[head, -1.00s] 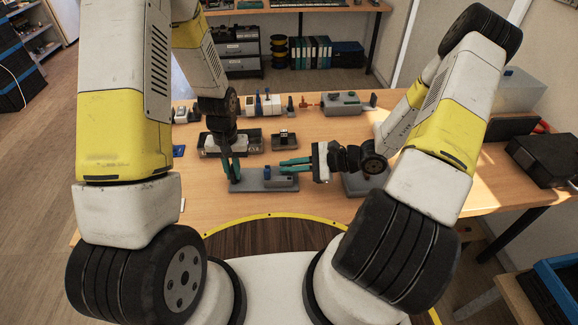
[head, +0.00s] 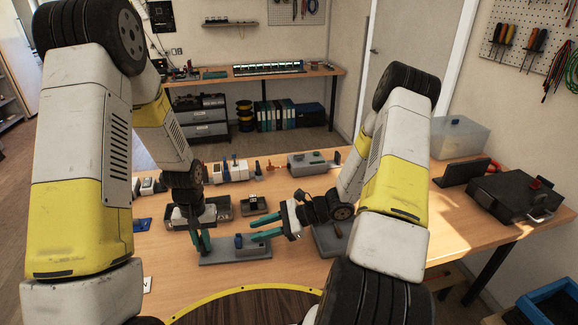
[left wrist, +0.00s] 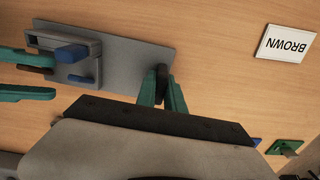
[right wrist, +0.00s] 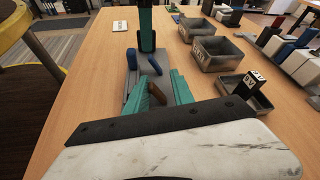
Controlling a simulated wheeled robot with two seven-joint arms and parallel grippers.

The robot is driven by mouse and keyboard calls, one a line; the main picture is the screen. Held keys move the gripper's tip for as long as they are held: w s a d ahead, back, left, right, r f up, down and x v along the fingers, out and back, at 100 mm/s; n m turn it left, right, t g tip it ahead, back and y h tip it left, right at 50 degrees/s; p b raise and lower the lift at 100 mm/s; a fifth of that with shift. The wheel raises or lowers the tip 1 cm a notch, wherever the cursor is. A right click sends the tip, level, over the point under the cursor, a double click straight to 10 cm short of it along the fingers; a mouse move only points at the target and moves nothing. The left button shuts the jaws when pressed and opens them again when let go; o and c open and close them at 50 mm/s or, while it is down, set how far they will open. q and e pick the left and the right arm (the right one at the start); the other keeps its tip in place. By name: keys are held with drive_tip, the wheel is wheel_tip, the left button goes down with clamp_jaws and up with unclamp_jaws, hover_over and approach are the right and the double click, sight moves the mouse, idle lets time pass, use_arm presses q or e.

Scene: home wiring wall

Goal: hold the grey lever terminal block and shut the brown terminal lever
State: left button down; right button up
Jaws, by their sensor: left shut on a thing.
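The grey lever terminal block (left wrist: 62,46) sits on a flat grey plate (left wrist: 125,62). A raised blue lever (left wrist: 72,53) and a second blue part (left wrist: 82,80) show on it in the left wrist view. A blue lever also shows in the head view (head: 238,240).
A card reading BROWN (left wrist: 286,44) lies on the table beside the plate. A black case (head: 515,196) is at the right. Table between the block and the case is partly clear.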

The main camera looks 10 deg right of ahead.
drive_tip(key=w+m+g, duration=0.1)
drive_tip(key=m, duration=0.1)
drive_tip(key=shift+w+m+g, duration=0.15)
drive_tip(key=shift+m+g, duration=0.15)
drive_tip(key=shift+g, duration=0.1)
drive_tip(key=m+g, duration=0.1)
drive_tip(key=w+m+g, duration=0.1)
drive_tip(key=shift+w+d+f+m+y, duration=0.1)
drive_tip(key=shift+w+f+m+y, duration=0.1)
drive_tip(key=shift+m+y, duration=0.15)
drive_tip(key=v, duration=1.2)
drive_tip(key=s+a+r+n+t+h, duration=0.1)
drive_tip(key=s+a+r+n+h, duration=0.1)
drive_tip(key=s+r+n+h, duration=0.3)
drive_tip(key=s+a+r+n+t+h, duration=0.1)
drive_tip(key=s+r+n+h, duration=0.3)
drive_tip(key=r, duration=1.6)
drive_tip(key=shift+s+a+r+n+t+h, duration=0.15)
drive_tip(key=shift+s+a+n+t+h, duration=0.4)
drive_tip(key=shift+s+n, duration=2.4)
drive_tip(key=shift+w+a+n+g, duration=0.15)
drive_tip(key=shift+w+n+g, duration=0.2)
drive_tip(key=shift+w+n, duration=0.35)
